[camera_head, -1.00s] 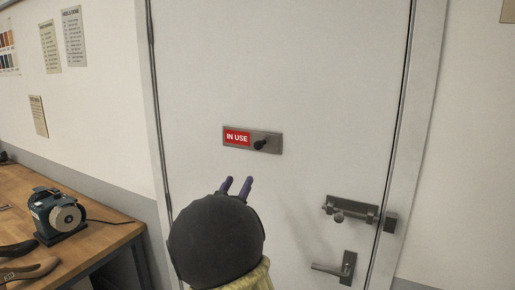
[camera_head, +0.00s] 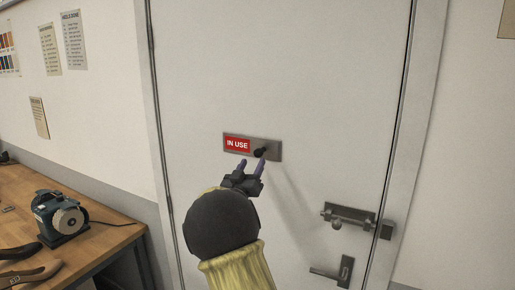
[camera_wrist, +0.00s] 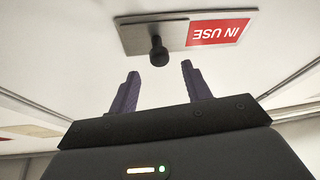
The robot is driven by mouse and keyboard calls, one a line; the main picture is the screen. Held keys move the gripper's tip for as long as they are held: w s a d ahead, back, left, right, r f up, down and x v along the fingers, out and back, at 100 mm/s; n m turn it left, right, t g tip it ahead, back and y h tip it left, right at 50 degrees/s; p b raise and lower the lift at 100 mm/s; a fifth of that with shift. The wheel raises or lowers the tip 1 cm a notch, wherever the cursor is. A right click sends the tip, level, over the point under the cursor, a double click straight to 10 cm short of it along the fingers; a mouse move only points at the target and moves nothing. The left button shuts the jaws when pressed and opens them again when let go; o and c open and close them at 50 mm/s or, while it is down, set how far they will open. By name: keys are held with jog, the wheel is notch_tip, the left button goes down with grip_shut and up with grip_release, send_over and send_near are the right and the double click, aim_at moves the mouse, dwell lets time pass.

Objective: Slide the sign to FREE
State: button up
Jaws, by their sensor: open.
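The sign (camera_head: 252,147) is a grey metal plate on the white door. Its red left part reads IN USE, and a dark knob (camera_head: 260,153) sticks out on its right part. My gripper (camera_head: 254,164) is open and empty, with its two purple fingers pointing at the door just below the knob. The right fingertip overlaps the area by the knob in the head view. In the wrist view the sign (camera_wrist: 187,34) appears upside down, and the knob (camera_wrist: 158,51) stands beyond the fingertips, between their lines. The gripper (camera_wrist: 160,75) appears apart from the knob there.
A slide bolt (camera_head: 349,217) and a lever handle (camera_head: 333,272) sit on the door at lower right. A wooden bench (camera_head: 95,245) with a grinding machine (camera_head: 60,215) stands at the left. The door around the sign is clear.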

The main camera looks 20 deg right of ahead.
aim_at(256, 155)
jog(key=p+x, duration=0.2)
jog(key=x, duration=0.4)
jog(key=shift+w+d, duration=0.1)
jog(key=shift+d, duration=0.05)
grip_shut()
